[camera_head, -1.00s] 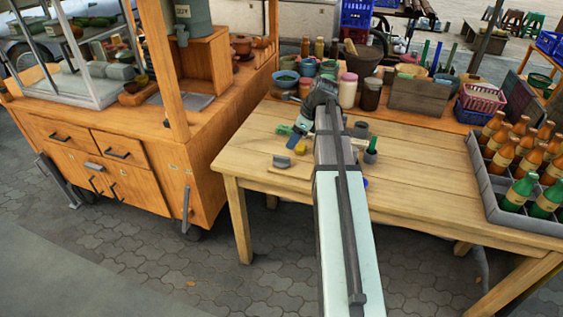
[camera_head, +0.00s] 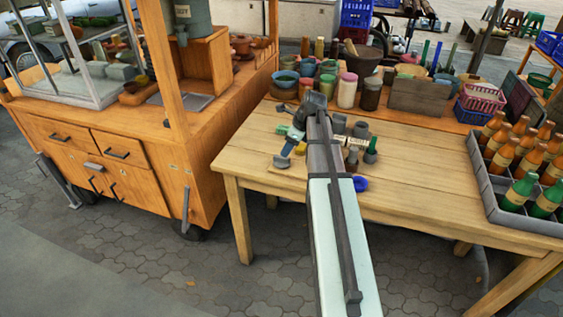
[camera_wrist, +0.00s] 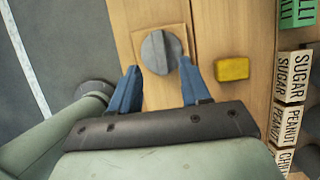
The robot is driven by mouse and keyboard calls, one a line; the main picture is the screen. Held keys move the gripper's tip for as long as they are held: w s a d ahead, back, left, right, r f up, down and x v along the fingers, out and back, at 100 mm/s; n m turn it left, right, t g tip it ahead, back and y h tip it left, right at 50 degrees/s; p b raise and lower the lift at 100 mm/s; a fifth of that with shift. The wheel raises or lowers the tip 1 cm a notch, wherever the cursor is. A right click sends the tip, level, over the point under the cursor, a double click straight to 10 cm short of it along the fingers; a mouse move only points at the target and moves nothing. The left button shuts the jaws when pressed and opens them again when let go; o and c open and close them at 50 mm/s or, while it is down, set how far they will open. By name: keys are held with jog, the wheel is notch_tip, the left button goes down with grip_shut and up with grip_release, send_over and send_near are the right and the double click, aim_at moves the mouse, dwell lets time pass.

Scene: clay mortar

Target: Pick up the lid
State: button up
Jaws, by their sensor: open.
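The lid, a grey round disc with a raised ridge across its top (camera_wrist: 162,47), lies on a small square wooden board (camera_wrist: 143,36) in the wrist view. In the head view the lid (camera_head: 281,162) is a small grey shape near the table's left front. My gripper (camera_wrist: 159,66) is open, its two blue fingers apart on either side of the lid's near part in the picture. I cannot tell how high the fingertips are above it. In the head view my gripper (camera_head: 291,149) is just above and right of the lid, partly hidden by my arm.
A yellow block (camera_wrist: 231,70) lies right of the board. Labelled containers (camera_wrist: 292,88) stand farther right. A bottle crate (camera_head: 498,204) stands at the right. The table's middle right is clear.

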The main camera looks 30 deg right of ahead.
aim_at(281, 160)
jog(key=shift+x, duration=2.6)
jog(key=shift+w, duration=0.1)
jog(key=shift+c, duration=0.4)
grip_shut()
